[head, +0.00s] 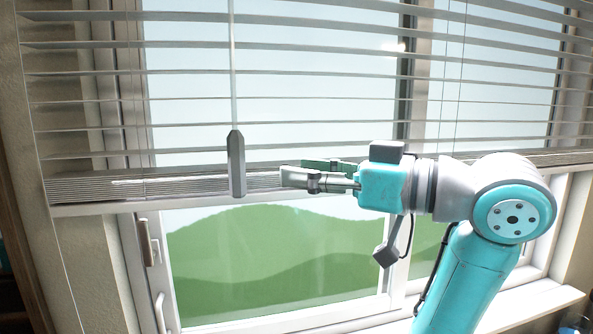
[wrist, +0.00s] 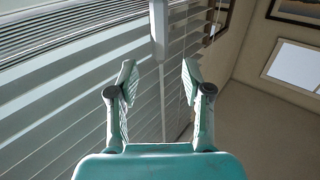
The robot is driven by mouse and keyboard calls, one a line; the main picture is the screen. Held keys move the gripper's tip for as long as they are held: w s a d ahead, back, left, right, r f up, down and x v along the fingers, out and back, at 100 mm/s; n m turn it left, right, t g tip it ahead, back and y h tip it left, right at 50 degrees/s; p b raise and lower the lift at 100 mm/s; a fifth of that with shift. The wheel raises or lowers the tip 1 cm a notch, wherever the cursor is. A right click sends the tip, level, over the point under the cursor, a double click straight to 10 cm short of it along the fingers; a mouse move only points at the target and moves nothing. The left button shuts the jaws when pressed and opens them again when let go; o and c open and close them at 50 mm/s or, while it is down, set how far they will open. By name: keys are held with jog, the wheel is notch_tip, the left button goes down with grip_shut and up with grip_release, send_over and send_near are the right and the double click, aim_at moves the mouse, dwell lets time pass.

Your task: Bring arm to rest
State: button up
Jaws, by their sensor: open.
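My gripper (head: 292,172) is raised in front of the window blinds in the head view, pointing left. In the wrist view my gripper (wrist: 157,75) shows two fingers spread apart with nothing between them. A grey blind wand handle (head: 236,164) hangs upright just left of the fingertips in the head view. The wand handle also shows in the wrist view (wrist: 158,28), beyond the gap between the fingers. It appears apart from the fingers.
Horizontal blinds (head: 300,88) cover the upper window, their slats tilted open. A stacked bottom part (head: 100,187) hangs above a bare lower pane (head: 270,255) with green hills outside. A window handle (head: 148,243) sits at lower left. A sill (head: 540,302) runs along the bottom right.

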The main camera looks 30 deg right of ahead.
dwell(0.5)
jog(key=w+f+m+t+h, duration=0.1)
jog(key=w+f+m+h, duration=0.15)
jog(key=f, duration=0.65)
jog(key=w+f+m+t+h, duration=0.1)
jog(key=f+m, duration=0.3)
jog(key=f, duration=0.5)
jog(key=w+f+m+t+h, duration=0.1)
jog(key=w+f+m, duration=0.15)
jog(key=f, duration=0.75)
jog(key=s+a+f+m+g+h, duration=0.1)
jog(key=s+f+h, duration=0.1)
jog(key=s+f, duration=0.45)
jog(key=s+a+f+m+h, duration=0.1)
jog(key=s+f+m+h, duration=0.15)
jog(key=f, duration=0.75)
jog(key=s+a+f+n+g, duration=0.1)
jog(key=s+a+f+n, duration=0.1)
jog(key=s, duration=1.3)
jog(key=s+a+f+n+g, duration=0.1)
jog(key=s+f+n, duration=0.3)
jog(key=s, duration=1.1)
jog(key=shift+a+f+g, duration=0.3)
jog(key=shift+a+f, duration=0.3)
jog(key=shift+f, duration=1)
